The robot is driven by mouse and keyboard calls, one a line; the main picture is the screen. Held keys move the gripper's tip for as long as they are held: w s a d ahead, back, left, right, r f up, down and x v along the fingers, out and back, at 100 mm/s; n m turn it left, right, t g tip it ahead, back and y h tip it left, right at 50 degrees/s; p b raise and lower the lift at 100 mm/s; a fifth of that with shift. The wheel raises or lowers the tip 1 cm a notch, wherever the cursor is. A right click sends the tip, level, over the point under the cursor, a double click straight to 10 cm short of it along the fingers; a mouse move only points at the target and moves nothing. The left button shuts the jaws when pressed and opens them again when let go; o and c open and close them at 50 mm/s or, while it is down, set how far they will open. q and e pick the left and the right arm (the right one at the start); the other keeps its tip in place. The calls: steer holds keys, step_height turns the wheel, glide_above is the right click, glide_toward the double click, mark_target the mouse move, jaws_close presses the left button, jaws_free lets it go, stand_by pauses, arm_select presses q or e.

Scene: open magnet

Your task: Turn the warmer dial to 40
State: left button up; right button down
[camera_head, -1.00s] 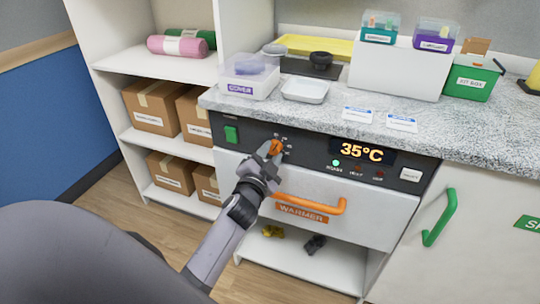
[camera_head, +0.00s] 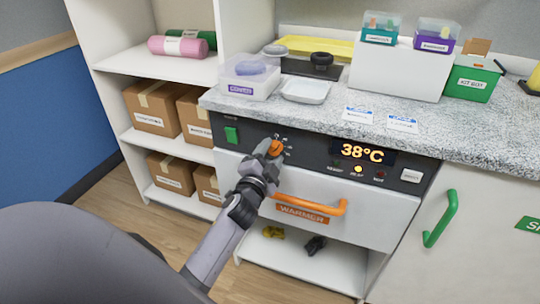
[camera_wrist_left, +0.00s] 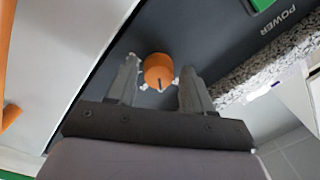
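The warmer's orange dial (camera_head: 276,147) is on the dark control panel (camera_head: 312,154), left of a display (camera_head: 362,152) that reads 38°C. In the left wrist view the dial (camera_wrist_left: 158,68) shows a dark pointer line. My left gripper (camera_head: 267,149) is at the dial. In the left wrist view its two fingers (camera_wrist_left: 158,80) stand apart on either side of the dial, with a visible gap on each side. The scale numbers around the dial are too small or covered to read. My right gripper is not in view.
An orange drawer handle (camera_head: 312,205) juts out below the panel. A green power switch (camera_head: 231,135) is left of the dial, and a white button (camera_head: 411,175) is at the right. The speckled counter (camera_head: 330,112) overhangs the panel, holding bins and trays.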

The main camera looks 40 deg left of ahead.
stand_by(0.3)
arm_select(q)
steer(key=shift+s+f, duration=0.1)
steer(key=shift+s, duration=0.2)
steer(key=v, duration=0.6)
steer(key=shift+s+d, duration=0.15)
steer(key=shift+s, duration=0.1)
steer(key=s+d+f+n+g+h+p, duration=0.3)
steer(key=s+d+p, duration=0.3)
steer(key=s, duration=0.3)
steer(key=s+d+f+n+g+h+p, duration=0.3)
steer(key=s+d+f+g+h+p, duration=0.1)
steer(key=s, duration=0.6)
steer(key=d+p, duration=0.1)
steer(key=d, duration=0.1)
steer(key=shift+d+p, duration=0.3)
steer(key=shift+p, duration=0.1)
